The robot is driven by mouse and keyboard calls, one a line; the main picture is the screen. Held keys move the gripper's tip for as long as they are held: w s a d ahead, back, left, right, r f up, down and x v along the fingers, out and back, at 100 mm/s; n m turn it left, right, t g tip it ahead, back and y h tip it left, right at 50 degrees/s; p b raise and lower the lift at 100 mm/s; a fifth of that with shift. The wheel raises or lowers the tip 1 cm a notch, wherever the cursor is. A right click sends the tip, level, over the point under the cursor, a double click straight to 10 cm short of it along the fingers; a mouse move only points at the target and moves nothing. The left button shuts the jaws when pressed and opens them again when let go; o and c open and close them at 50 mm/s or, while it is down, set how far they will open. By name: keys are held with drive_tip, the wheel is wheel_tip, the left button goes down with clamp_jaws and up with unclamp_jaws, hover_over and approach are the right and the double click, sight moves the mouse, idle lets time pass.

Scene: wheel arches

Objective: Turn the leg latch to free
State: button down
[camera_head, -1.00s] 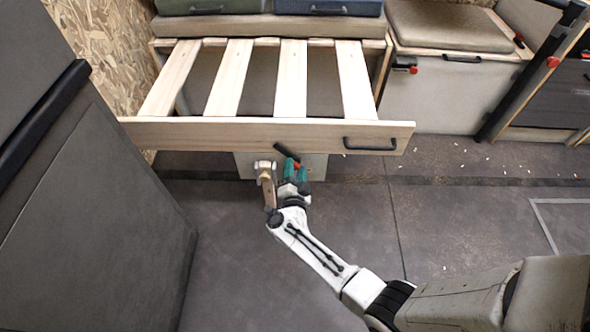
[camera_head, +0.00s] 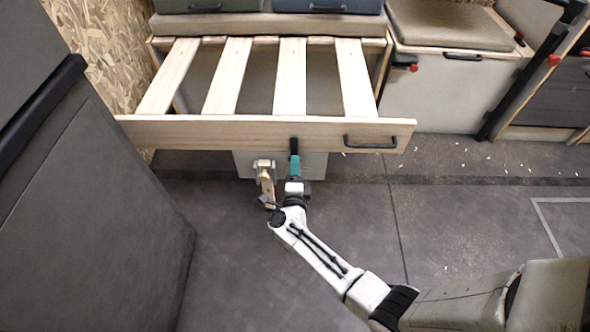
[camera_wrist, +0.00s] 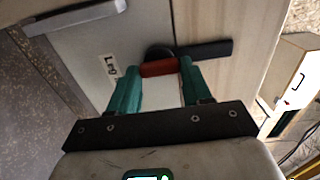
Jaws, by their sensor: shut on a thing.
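The leg latch (camera_head: 294,147) is a black bar under the front board of the slatted pull-out frame. In the head view it stands nearly upright. In the wrist view the latch (camera_wrist: 205,49) has a round black pivot and a red grip (camera_wrist: 160,67). My gripper (camera_head: 295,163) has green fingers, shut on the red grip from both sides. In the head view the fingers hide the red grip.
A wooden leg piece (camera_head: 266,182) with a pale bracket hangs just left of my gripper. The front board (camera_head: 220,133) carries a black handle (camera_head: 370,142). A tall dark cabinet (camera_head: 100,200) stands at left. The floor (camera_head: 460,215) at right is mostly clear.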

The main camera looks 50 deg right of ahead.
drive_tip(key=shift+f, duration=0.1)
idle(0.4)
drive_tip(key=shift+c, duration=2.4)
unclamp_jaws()
drive_tip(key=p+v, duration=0.3)
drive_tip(key=v, duration=0.7)
drive_tip(key=shift+s+a, duration=0.3)
